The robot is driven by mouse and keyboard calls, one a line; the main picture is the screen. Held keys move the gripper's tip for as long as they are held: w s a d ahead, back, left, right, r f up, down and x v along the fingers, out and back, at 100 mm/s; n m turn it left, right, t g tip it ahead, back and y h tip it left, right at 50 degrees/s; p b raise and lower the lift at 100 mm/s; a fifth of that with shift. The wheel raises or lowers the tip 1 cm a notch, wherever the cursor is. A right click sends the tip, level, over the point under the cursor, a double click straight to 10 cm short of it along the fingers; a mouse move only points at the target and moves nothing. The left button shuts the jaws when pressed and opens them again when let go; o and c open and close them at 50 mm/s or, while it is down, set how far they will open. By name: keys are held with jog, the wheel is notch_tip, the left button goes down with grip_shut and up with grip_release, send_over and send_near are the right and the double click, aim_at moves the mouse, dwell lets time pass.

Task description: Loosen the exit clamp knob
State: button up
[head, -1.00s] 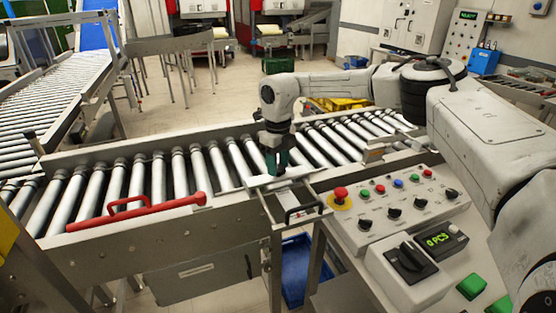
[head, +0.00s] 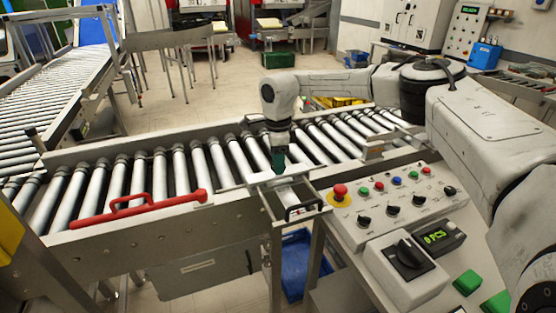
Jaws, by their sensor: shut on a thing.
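My gripper (head: 279,160), with dark green fingers, points straight down at the near side of the roller conveyor, just above a flat steel plate (head: 260,179). Its fingers are shut on the exit clamp knob. The knob itself is hidden between the fingers and too small to make out. Below and to the right of the plate is a steel frame with a black handle (head: 302,210).
A red handled bar (head: 140,207) lies along the conveyor's near rail, left of my gripper. The control panel (head: 385,232), with a red mushroom button (head: 340,191), stands to the right. A blue bin (head: 303,268) sits below.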

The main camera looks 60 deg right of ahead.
jog(key=shift+r+n, duration=0.1)
jog(key=shift+n, duration=0.3)
jog(key=o, duration=1.1)
jog(key=shift+c, duration=0.2)
notch_tip(320, 180, up, 11)
jog(key=b, duration=0.1)
jog(key=shift+b, duration=0.3)
